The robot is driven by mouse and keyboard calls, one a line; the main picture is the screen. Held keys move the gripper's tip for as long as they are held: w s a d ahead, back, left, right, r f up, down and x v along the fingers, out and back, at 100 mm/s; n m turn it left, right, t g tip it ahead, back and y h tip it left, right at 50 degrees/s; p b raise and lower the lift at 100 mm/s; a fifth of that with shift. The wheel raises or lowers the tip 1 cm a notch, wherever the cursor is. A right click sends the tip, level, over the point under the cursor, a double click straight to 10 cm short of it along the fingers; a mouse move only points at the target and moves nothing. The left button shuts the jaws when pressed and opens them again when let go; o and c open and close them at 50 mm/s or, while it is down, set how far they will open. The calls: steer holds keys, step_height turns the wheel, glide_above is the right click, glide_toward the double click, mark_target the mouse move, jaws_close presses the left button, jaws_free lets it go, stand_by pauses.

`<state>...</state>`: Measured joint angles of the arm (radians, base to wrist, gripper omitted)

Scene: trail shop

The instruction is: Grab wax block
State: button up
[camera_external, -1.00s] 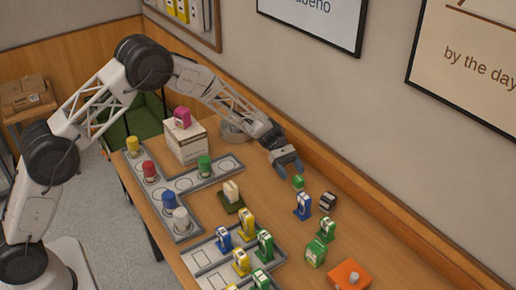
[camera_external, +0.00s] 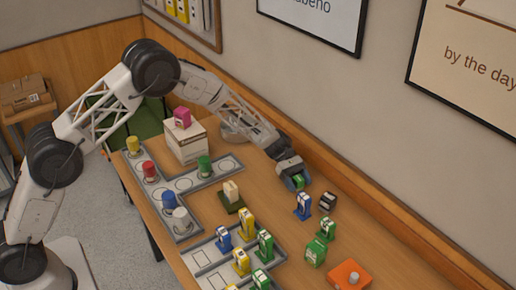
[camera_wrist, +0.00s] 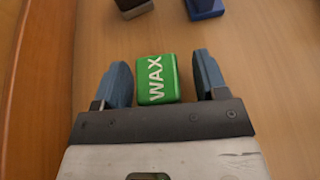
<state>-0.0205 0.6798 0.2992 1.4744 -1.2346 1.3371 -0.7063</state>
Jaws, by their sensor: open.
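The wax block (camera_wrist: 157,80) is a small green block with "WAX" in white letters. In the wrist view it lies on the table between the two blue fingers of my gripper (camera_wrist: 160,82), with a narrow gap to the left finger and a wider gap to the right one. In the external view my gripper (camera_external: 294,182) is down at the table by the back wall, and the green block (camera_external: 298,182) shows partly between its fingers. The fingers are open.
A blue-and-white item (camera_external: 303,206) and a black-and-white item (camera_external: 327,201) stand close by on the right. Green items (camera_external: 316,253) and an orange box (camera_external: 349,276) are nearer the front. The wall trim (camera_external: 350,199) runs close behind. A grey tray (camera_external: 189,187) holds coloured pieces.

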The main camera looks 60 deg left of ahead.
mark_target(298, 179)
stand_by(0.5)
steer(key=c, duration=1)
steer(key=shift+r, duration=0.15)
steer(key=shift+r, duration=1.5)
steer(key=shift+s+r, duration=0.15)
steer(key=shift+s, duration=0.2)
steer(key=s, duration=0.5)
steer(key=s+a+r, duration=0.1)
steer(key=s, duration=0.4)
steer(key=s+a, duration=0.1)
steer(key=s, duration=0.4)
steer(key=shift+s+a+r, duration=0.1)
steer(key=shift+a+r, duration=0.05)
steer(key=shift+r, duration=0.05)
